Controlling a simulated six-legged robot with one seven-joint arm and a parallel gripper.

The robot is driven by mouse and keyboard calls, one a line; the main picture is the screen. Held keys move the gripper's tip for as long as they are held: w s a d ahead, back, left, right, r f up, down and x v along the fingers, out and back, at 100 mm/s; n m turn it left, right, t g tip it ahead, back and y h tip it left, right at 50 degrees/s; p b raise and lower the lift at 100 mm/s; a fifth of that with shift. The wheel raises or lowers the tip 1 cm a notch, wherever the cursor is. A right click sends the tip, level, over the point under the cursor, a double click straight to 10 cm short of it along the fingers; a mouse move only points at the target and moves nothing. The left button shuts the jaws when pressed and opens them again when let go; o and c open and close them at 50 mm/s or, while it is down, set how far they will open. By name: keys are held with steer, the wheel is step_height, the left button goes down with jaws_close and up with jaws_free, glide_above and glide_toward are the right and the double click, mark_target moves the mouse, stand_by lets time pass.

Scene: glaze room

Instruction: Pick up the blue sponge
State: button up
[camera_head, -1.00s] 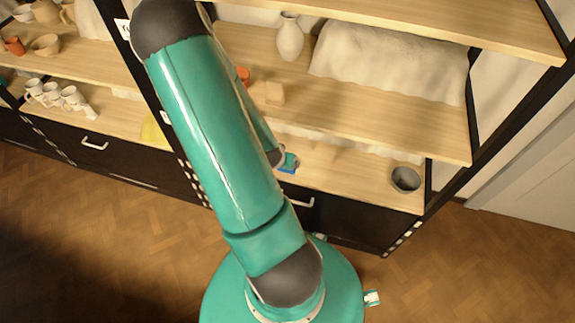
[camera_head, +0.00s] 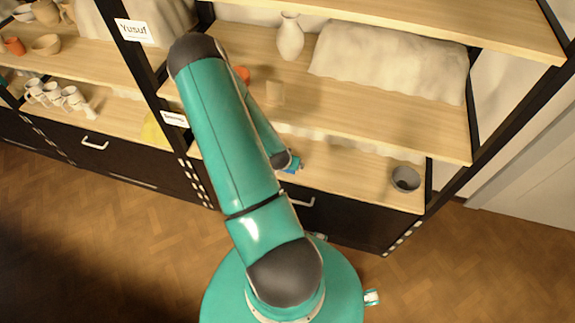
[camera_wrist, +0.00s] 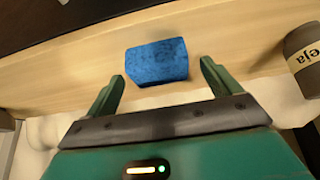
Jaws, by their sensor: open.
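The blue sponge (camera_wrist: 157,62) lies on the wooden shelf in the wrist view, just beyond and between my fingertips. My gripper (camera_wrist: 163,82) is open, with one green finger to the left of the sponge and one to the right. Nothing is held, and I cannot tell whether a finger touches the sponge. In the head view only a small blue bit of the sponge (camera_head: 291,168) shows on the lower shelf, the rest hidden behind my arm's end.
A grey cup (camera_head: 405,179) stands to the right on the same shelf; it also shows with lettering in the wrist view (camera_wrist: 303,60). A middle shelf board (camera_head: 400,125) runs above, with a white vase (camera_head: 290,37). Bare shelf lies between sponge and cup.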

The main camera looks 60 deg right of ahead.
steer(key=shift+d+f, duration=0.35)
steer(key=shift+f, duration=0.3)
steer(key=c, duration=1.1)
steer(key=shift+o, duration=0.2)
steer(key=shift+r, duration=0.2)
steer(key=shift+w+r, duration=0.1)
steer(key=shift+r, duration=0.45)
steer(key=w+a+r, duration=0.8)
steer(key=w+r, duration=0.2)
steer(key=r, duration=0.1)
steer(key=shift+w+a+r, duration=0.3)
steer(key=shift+w+a, duration=0.1)
